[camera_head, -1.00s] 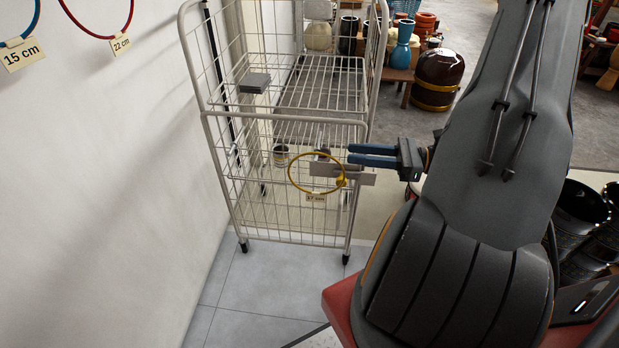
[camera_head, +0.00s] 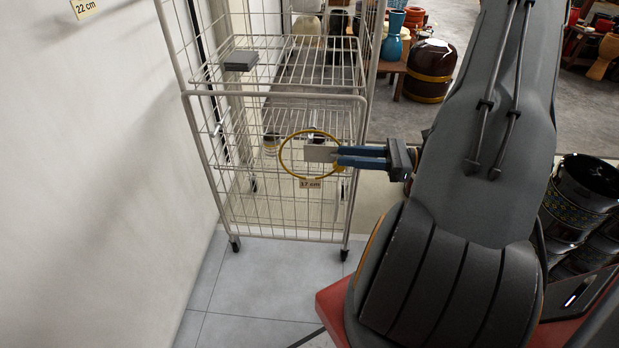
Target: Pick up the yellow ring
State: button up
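My gripper (camera_head: 337,156) comes in from the right with two blue fingers pointing left. The fingers look parted by a narrow gap and overlap the right side of the ring in the picture. I cannot tell whether the rim lies between them. A pale grey plate (camera_head: 319,153) shows just left of the fingertips, inside the ring's outline.
The wire cage trolley (camera_head: 275,95) stands by the white wall, with a grey block (camera_head: 240,61) on its upper shelf. Dark patterned drums (camera_head: 585,195) stand at the right. A brown drum (camera_head: 429,72) and a blue goblet drum (camera_head: 395,38) are behind. Tiled floor in front is clear.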

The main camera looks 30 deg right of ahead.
jog(key=b, duration=1.1)
send_near(316, 179)
jog(key=x, duration=0.3)
jog(key=shift+p+x, duration=0.35)
jog(key=shift+x, duration=3.55)
grip_shut()
